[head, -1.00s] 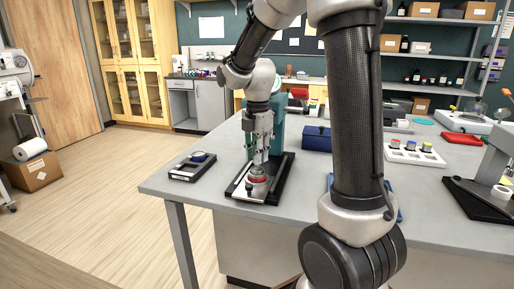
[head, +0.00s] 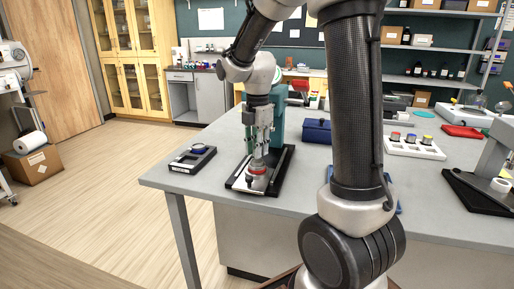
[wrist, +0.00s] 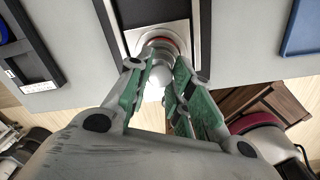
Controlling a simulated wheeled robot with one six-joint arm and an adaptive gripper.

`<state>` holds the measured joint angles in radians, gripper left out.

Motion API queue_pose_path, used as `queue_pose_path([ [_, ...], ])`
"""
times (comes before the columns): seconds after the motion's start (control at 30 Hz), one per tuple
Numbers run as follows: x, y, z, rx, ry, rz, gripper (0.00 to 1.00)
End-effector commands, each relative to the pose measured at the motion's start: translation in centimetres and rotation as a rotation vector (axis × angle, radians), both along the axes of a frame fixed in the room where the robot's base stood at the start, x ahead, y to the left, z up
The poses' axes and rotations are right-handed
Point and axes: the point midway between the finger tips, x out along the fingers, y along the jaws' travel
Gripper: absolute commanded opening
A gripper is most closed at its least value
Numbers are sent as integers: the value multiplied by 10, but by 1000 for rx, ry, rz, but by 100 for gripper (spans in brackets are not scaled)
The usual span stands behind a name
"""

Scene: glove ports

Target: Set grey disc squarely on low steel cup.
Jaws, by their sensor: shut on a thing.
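My gripper (head: 259,157) points down over the black-framed stand on the bench and is shut on the grey disc (head: 258,165). A red ring (head: 257,171) shows just under the disc, at the top of the low steel cup (head: 256,180). In the wrist view my green-padded fingers (wrist: 160,70) close around a pale grey part, with the red-ringed round shape beyond them. The disc appears over the cup and very near it or touching; I cannot tell whether it sits flat. The fingers hide part of it.
A blue box (head: 317,131) and a white rack (head: 413,147) with coloured caps stand to the right. A teal column (head: 279,115) rises behind my gripper. Bench top between holder and stand is clear.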

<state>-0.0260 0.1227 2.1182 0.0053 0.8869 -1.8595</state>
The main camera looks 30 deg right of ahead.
Motion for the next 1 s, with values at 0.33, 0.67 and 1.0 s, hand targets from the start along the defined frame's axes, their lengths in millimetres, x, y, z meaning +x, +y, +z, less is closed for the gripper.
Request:
queue_pose_path([
  [0.33,0,0,0,0,0,0,9],
  [0.67,0,0,-3,0,0,0,9],
  [1.0,0,0,-12,0,1,0,9],
])
